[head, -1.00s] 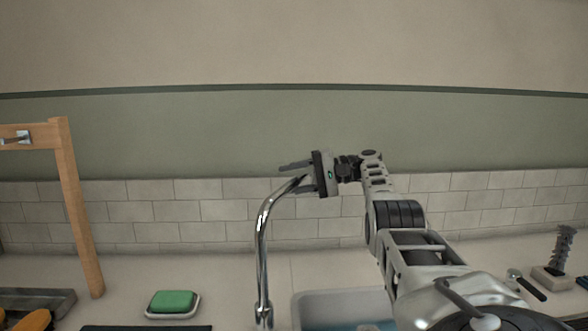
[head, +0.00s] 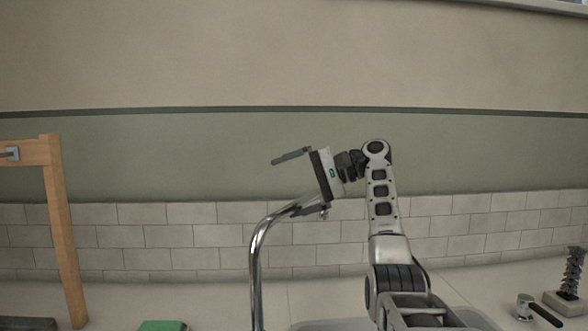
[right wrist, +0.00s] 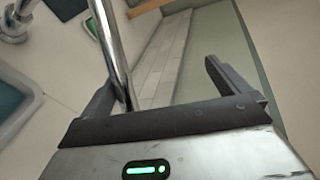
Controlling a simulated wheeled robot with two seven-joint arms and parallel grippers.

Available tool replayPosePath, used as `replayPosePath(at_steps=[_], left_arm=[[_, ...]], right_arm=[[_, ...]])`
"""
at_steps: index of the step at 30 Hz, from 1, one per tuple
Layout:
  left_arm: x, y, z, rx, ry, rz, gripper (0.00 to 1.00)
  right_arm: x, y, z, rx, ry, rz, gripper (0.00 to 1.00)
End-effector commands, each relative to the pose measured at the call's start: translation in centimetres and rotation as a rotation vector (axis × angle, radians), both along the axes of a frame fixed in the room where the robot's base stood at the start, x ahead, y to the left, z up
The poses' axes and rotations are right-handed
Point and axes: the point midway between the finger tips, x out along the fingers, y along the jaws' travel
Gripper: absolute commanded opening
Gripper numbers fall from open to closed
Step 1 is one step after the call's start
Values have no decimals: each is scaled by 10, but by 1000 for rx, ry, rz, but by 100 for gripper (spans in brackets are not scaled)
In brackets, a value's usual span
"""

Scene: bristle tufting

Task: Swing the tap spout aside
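The tap spout (head: 258,250) is a shiny chrome pipe that rises at the centre of the head view and bends over to the right. My right gripper (head: 282,187) is open at the bent upper end of the spout, with its fingers pointing left. The lower finger overlaps the spout's end; the upper finger is clear above it. In the right wrist view the spout (right wrist: 112,45) runs between the spread fingers of the gripper (right wrist: 150,85), close beside the left finger. I cannot tell whether they touch. My left gripper is not in view.
A wooden frame (head: 60,230) with a metal hook stands at the left. A green sponge (head: 162,325) lies at the bottom edge. A small hammer-like tool (head: 537,309) and a ridged dark post (head: 572,272) are at the right. The basin (right wrist: 18,95) shows in the right wrist view.

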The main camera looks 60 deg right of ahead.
Motion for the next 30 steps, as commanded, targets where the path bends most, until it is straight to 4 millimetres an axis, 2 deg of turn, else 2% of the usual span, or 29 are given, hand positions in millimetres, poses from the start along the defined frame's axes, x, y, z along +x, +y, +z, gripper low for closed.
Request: replayPosePath(at_steps=[1, 9, 10, 11, 12, 30], left_arm=[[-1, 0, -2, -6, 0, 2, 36], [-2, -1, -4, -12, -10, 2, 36], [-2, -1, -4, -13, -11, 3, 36], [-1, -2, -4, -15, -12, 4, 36], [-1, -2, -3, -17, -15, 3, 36], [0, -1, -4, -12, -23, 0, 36]], right_arm=[[-19, 26, 51, 42, -184, 95, 82], [-46, 59, 75, 43, -183, 94, 82], [-49, 62, 77, 44, -184, 93, 71], [-50, 64, 78, 44, -183, 94, 48], [-51, 67, 78, 46, -178, 94, 42], [-52, 72, 74, 48, -163, 99, 42]])
